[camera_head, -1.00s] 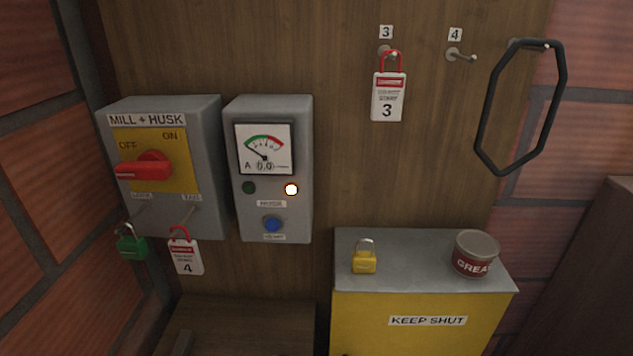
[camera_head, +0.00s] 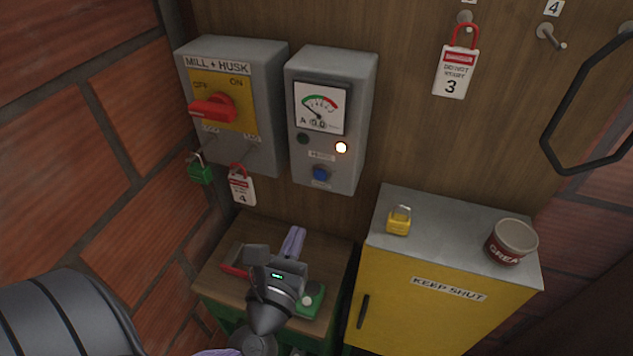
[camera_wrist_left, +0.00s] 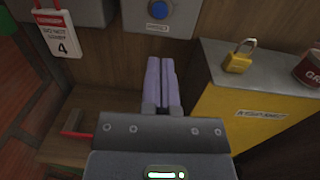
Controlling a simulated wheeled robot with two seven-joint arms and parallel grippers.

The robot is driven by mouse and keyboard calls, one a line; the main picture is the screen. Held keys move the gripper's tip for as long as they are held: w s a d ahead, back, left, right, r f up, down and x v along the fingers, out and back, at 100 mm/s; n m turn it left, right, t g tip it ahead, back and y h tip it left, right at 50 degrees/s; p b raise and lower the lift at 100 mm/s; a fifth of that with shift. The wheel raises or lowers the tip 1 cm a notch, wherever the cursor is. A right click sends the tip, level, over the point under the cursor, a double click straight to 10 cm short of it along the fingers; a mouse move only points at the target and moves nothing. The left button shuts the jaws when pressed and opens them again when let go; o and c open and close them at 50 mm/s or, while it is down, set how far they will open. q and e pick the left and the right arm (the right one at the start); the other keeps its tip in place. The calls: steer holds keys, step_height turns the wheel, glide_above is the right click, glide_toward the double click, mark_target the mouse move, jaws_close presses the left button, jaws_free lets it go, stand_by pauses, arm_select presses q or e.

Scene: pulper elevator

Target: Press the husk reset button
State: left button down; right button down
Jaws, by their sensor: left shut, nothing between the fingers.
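The husk reset button (camera_head: 320,174) is a blue round button low on the grey husk meter box (camera_head: 362,80). An orange-white lamp (camera_head: 341,147) glows above it, beside a dark green one. The button also shows at the top of the left wrist view (camera_wrist_left: 159,9). My left gripper (camera_head: 297,231) is shut and empty, with its pale purple fingers together. In the head view it is below the box, over the small wooden table, apart from the button. In the left wrist view its fingertips (camera_wrist_left: 160,62) point toward the box. My right gripper is not seen.
The mill and husk switch box (camera_head: 270,105) has a red handle at OFF, with a green padlock (camera_head: 200,169) and a tag (camera_head: 242,188) below. A yellow cabinet (camera_head: 400,300) with a padlock (camera_head: 399,221) and grease tin (camera_head: 511,242) stands right. The small table (camera_head: 215,272) holds a red-handled item.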

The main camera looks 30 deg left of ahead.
mark_target(319, 175)
arm_select(q)
steer(key=p+x, duration=0.1)
steer(key=x, duration=1)
steer(key=shift+w+p, duration=0.1)
steer(key=shift+p, duration=0.2)
steer(key=shift+w+a, duration=0.1)
steer(key=shift+w, duration=0.15)
steer(key=shift+w+a, duration=0.15)
steer(key=shift+w, duration=0.35)
steer(key=shift+r, duration=0.2)
steer(key=shift+w+a, duration=0.1)
steer(key=shift+w, duration=0.05)
